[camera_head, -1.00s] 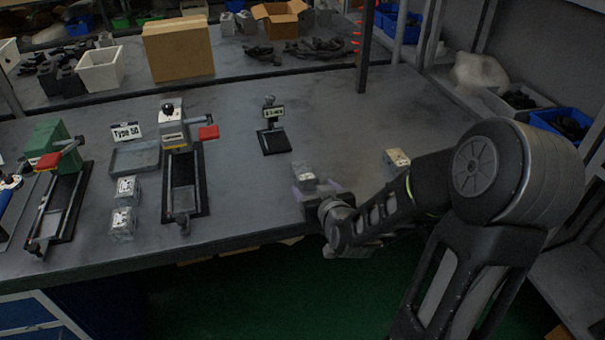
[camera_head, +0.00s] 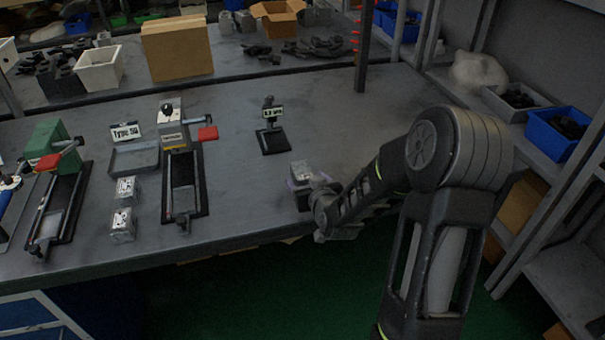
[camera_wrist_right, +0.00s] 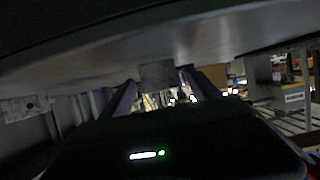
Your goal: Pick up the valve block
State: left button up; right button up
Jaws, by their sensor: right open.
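A grey metal valve block (camera_head: 301,170) stands near the front edge of the table. My right gripper (camera_head: 302,186) is at this block, its purple-grey fingers open on either side of it. In the right wrist view, the block (camera_wrist_right: 157,75) shows between the two fingers of the right gripper (camera_wrist_right: 160,88); contact cannot be told. Two more valve blocks, an upper one (camera_head: 125,188) and a lower one (camera_head: 122,224), stand at the left. A grey block (camera_wrist_right: 20,108) shows at the left of the right wrist view. My left gripper is not in view.
A small black stand with a sign (camera_head: 272,138) is behind the block. A clamp fixture with a red handle (camera_head: 184,170), a grey tray (camera_head: 134,157) and a green fixture (camera_head: 50,150) stand to the left. The middle of the table (camera_head: 330,110) is clear.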

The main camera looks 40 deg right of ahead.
jog(key=shift+w+d+f, duration=0.2)
jog(key=shift+w+f, duration=0.05)
jog(key=shift+w, duration=0.25)
jog(key=shift+c, duration=0.3)
grip_shut()
dwell(0.5)
jog(key=shift+r, duration=0.1)
